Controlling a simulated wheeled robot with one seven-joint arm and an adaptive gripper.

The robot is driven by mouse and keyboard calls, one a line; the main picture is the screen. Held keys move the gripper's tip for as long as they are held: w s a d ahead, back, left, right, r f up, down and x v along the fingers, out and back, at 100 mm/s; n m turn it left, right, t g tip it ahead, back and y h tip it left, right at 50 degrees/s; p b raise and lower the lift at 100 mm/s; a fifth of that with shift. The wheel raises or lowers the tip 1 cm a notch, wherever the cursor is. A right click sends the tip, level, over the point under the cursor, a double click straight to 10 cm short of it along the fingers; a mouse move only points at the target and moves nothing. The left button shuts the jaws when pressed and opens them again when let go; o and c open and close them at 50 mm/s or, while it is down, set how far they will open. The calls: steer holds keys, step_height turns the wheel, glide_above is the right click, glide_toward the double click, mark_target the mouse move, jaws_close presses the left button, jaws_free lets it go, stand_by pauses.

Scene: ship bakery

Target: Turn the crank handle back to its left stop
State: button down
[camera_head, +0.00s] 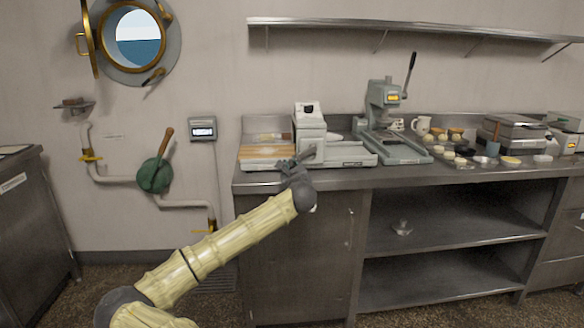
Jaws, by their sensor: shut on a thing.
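My gripper (296,160) is dark grey and sits at the machine's lower front left, above the counter's front edge. It is shut on what seems to be the crank handle, at the front of this machine. The handle is small here and mostly hidden by my fingers, so its exact angle and its left stop cannot be made out.
A wooden board (266,152) lies left of the machine. A lever press (384,95) with a raised black handle stands to the right, past a pale flat bed (345,153). The steel counter (340,177) has open shelves below. A green valve (154,175) is on the wall pipe.

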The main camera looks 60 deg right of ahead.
steer(key=shift+s+f, duration=0.1)
steer(key=shift+f, duration=0.2)
steer(key=c, duration=1.3)
jaws_free()
steer(key=shift+c, duration=0.2)
steer(key=shift+o, duration=0.2)
steer(key=shift+a, duration=0.15)
steer(key=shift+s+d, duration=0.15)
steer(key=shift+d, duration=0.05)
steer(key=shift+a+r, duration=0.1)
steer(key=shift+r, duration=0.05)
steer(key=shift+a, duration=0.2)
steer(key=v, duration=1.1)
steer(key=shift+s+a, duration=0.15)
steer(key=shift+s, duration=0.1)
